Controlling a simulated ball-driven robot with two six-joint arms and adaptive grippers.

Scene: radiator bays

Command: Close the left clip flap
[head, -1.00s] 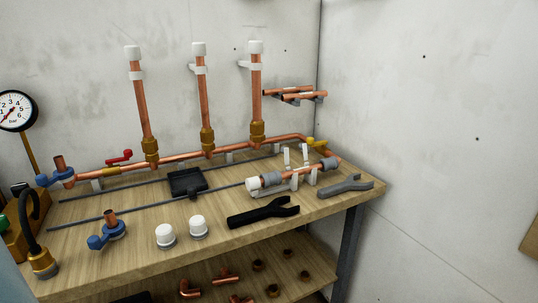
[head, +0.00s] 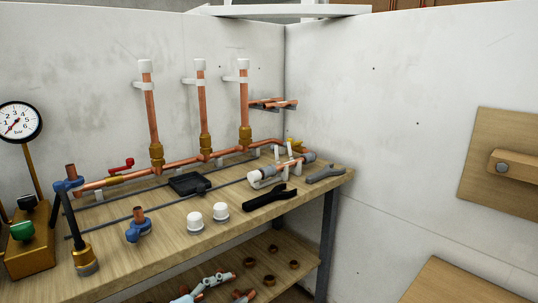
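Two white clip flaps stand upright at the short copper pipe assembly on the right part of the bench. The left clip flap (head: 277,152) is raised, so its clip looks open. The right clip flap (head: 290,149) is raised too. The short copper pipe (head: 290,164) lies in front of them, with a white cap (head: 254,176) at its left end and a grey collar (head: 309,157) at its right. I see neither of my grippers for certain. Pale shapes at the bottom edge are too unclear to tell.
Two white caps (head: 221,211) and a blue valve (head: 138,228) stand on the bench (head: 175,238). Copper risers stand behind. The floor right of the bench looks partly clear.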

